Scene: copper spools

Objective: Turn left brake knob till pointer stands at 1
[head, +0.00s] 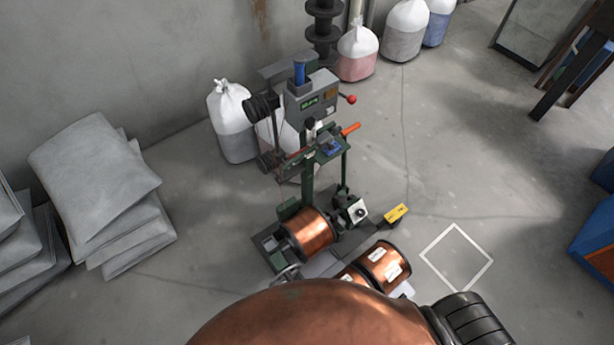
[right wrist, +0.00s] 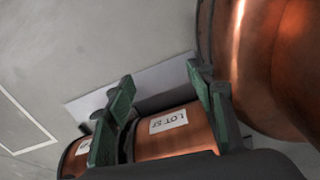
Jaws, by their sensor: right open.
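A small pale box (head: 357,210) with a dark round spot sits on the green machine stand (head: 307,180), right of the mounted copper spool (head: 310,232). It may carry the left brake knob, but the knob, its pointer and its scale are too small to tell. My right gripper (right wrist: 160,75) is open in the right wrist view, its two green fingers apart and nothing held between them. Beyond and below the fingers lies a copper spool with a LOT label (right wrist: 168,122); I cannot tell whether they touch it. My left gripper is not in view.
Labelled copper spools (head: 384,266) lie at the front of the stand. A yellow block (head: 396,214) is to their upper right. Grey sacks (head: 105,190) are stacked at left, and filled bags (head: 233,122) stand behind.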

